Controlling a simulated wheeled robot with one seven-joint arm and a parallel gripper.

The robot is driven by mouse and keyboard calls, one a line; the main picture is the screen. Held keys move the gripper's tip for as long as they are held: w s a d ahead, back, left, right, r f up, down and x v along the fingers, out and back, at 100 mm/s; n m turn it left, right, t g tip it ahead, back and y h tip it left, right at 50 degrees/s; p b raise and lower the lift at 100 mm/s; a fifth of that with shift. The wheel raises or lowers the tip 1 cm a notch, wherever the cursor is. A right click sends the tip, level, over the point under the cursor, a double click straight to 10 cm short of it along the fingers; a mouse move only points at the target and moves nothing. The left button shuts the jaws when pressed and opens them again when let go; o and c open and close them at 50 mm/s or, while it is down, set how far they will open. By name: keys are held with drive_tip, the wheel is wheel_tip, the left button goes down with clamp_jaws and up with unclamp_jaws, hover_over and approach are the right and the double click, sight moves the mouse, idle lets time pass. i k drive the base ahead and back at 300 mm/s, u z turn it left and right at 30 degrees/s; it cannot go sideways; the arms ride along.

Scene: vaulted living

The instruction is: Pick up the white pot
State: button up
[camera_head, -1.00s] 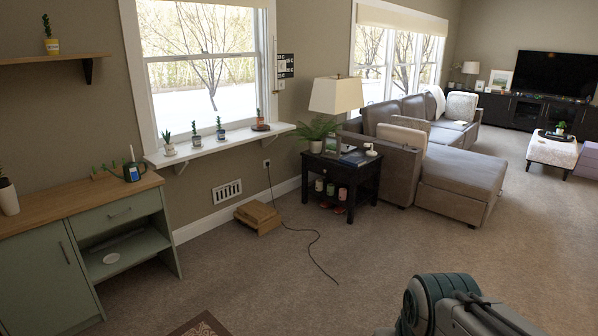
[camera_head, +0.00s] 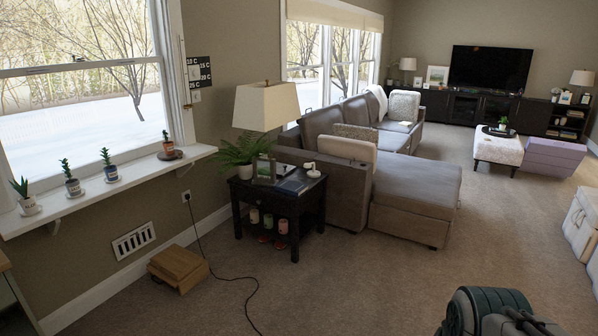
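Several small potted plants stand on the white windowsill (camera_head: 110,187) at the left. The leftmost one is a spiky plant in a whitish pot (camera_head: 28,206). Two others stand in dark pots (camera_head: 73,187) with pale bases. A small plant in a pale pot (camera_head: 502,127) stands on a dark tray on the far white ottoman; it is too small to tell its exact colour. I cannot tell which of these is the white pot. Part of my arm shows at the bottom right, but my gripper is out of view.
A black side table (camera_head: 279,221) with a lamp (camera_head: 266,107) and a fern stands beside the grey sofa (camera_head: 412,205). A cardboard box (camera_head: 179,266) and a black cord (camera_head: 232,279) lie on the carpet. Open carpet (camera_head: 370,285) spreads ahead and to the right.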

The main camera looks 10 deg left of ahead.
sight(28, 203)
drive_tip(key=u, duration=0.35)
drive_tip(key=i, duration=1.5)
drive_tip(key=u, duration=1.4)
drive_tip(key=i, duration=0.8)
drive_tip(key=u, duration=0.55)
